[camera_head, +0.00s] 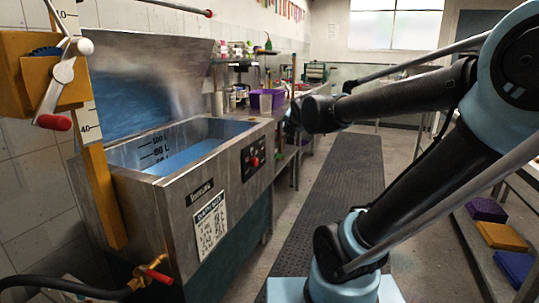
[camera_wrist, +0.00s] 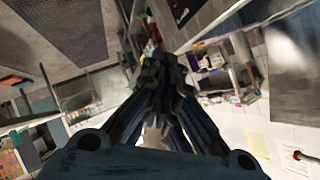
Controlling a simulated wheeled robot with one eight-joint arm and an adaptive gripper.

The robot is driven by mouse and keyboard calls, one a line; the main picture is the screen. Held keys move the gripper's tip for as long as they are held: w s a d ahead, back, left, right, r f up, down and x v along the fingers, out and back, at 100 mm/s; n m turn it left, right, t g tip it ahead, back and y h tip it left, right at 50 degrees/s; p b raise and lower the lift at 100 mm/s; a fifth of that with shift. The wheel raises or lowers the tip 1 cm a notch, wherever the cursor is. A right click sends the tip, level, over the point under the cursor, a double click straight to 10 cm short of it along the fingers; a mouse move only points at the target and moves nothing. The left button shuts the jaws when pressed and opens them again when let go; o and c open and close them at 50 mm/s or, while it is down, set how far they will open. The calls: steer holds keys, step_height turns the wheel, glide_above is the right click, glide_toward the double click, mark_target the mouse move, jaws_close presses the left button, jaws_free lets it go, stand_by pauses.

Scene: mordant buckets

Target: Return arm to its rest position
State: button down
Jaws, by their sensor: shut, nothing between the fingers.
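My arm reaches in from the right in the head view, bent at the elbow, with its forearm pointing left toward the back. My gripper (camera_head: 292,122) is a small dark shape at the far end of the forearm, in front of the back bench and partly hidden by my own wrist. In the wrist view my gripper (camera_wrist: 162,65) shows with its dark fingers together and nothing between them. It is in the air and touches nothing that I can see.
A steel vat (camera_head: 165,190) with blue liquid stands at the left, with a red-handled valve (camera_head: 158,276) low on its front. A purple crate (camera_head: 266,100) sits on the back bench. A dark floor mat (camera_head: 340,180) lies in the clear aisle. Folded cloths (camera_head: 500,236) lie on a shelf at right.

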steer(key=s+d+f+n+g+h, duration=0.1)
steer(key=s+d+f+n+g, duration=0.2)
steer(key=s+f, duration=0.8)
steer(key=s+d+f+n+g, duration=0.3)
steer(key=s+d+f+g, duration=0.4)
steer(key=s+f, duration=0.4)
steer(key=s+d, duration=0.1)
steer(key=s, duration=0.5)
steer(key=shift+s+f+h, duration=0.15)
steer(key=shift+f+h, duration=0.15)
steer(key=shift+h, duration=0.1)
steer(key=shift+w+f, duration=0.2)
steer(key=shift+w, duration=0.25)
